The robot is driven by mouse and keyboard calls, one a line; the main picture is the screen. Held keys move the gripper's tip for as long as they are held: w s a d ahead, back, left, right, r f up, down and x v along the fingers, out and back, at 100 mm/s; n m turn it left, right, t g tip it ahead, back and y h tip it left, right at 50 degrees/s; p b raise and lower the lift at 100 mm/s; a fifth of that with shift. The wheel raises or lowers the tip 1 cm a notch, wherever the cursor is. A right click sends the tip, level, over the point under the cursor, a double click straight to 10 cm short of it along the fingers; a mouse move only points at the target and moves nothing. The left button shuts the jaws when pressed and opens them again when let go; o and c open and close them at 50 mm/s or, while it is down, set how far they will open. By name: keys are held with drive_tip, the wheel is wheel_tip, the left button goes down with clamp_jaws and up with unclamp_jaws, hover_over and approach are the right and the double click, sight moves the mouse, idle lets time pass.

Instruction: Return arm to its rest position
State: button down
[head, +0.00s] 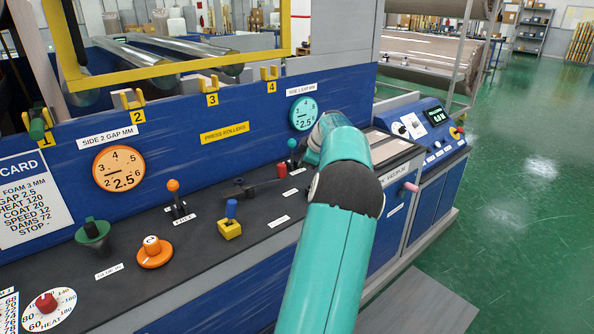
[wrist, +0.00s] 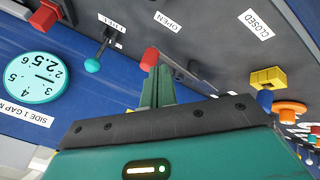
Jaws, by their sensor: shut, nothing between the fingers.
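My teal arm (head: 335,235) reaches up from the bottom of the head view over the black console ledge, in front of the blue machine. Its far end is near the teal SIDE 1 gap dial (head: 303,113); my fingers cannot be made out there. In the wrist view my gripper (wrist: 157,82) has its green fingers together, with nothing held. The red end of a lever (wrist: 150,58) appears just beyond the fingertips; I cannot tell whether they touch. This red-ended lever (head: 281,170) also shows in the head view, left of my arm. OPEN and CLOSED labels are near it.
A teal-knobbed lever (head: 292,146), an orange-knobbed lever (head: 174,190), a yellow-and-blue control (head: 230,222) and an orange knob (head: 154,250) stand on the ledge. A blue control panel (head: 423,130) is right of my arm. Green floor (head: 520,225) lies clear at right.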

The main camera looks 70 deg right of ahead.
drive_tip(key=shift+v, duration=0.95)
drive_tip(key=shift+s+d, duration=0.1)
drive_tip(key=shift+d, duration=0.05)
drive_tip(key=w+a+r+g+y, duration=0.1)
drive_tip(key=w+a+r, duration=0.2)
drive_tip(key=w+a, duration=0.95)
drive_tip(key=w+a+r+y, duration=0.1)
drive_tip(key=w+a+r, duration=0.3)
drive_tip(key=w+a, duration=0.9)
drive_tip(key=s+a+r, duration=0.1)
drive_tip(key=s+a, duration=0.1)
drive_tip(key=a, duration=3.2)
drive_tip(key=s+a+f+m+y, duration=0.1)
drive_tip(key=s+a+f, duration=0.1)
drive_tip(key=s+a, duration=0.3)
drive_tip(key=s+a+f+y, duration=0.1)
drive_tip(key=s+a+f, duration=0.2)
drive_tip(key=s+a, duration=0.3)
drive_tip(key=a, duration=0.2)
drive_tip(key=shift+a+f+m+t, duration=0.25)
drive_tip(key=shift+m+t, duration=0.05)
drive_tip(key=shift+m, duration=0.1)
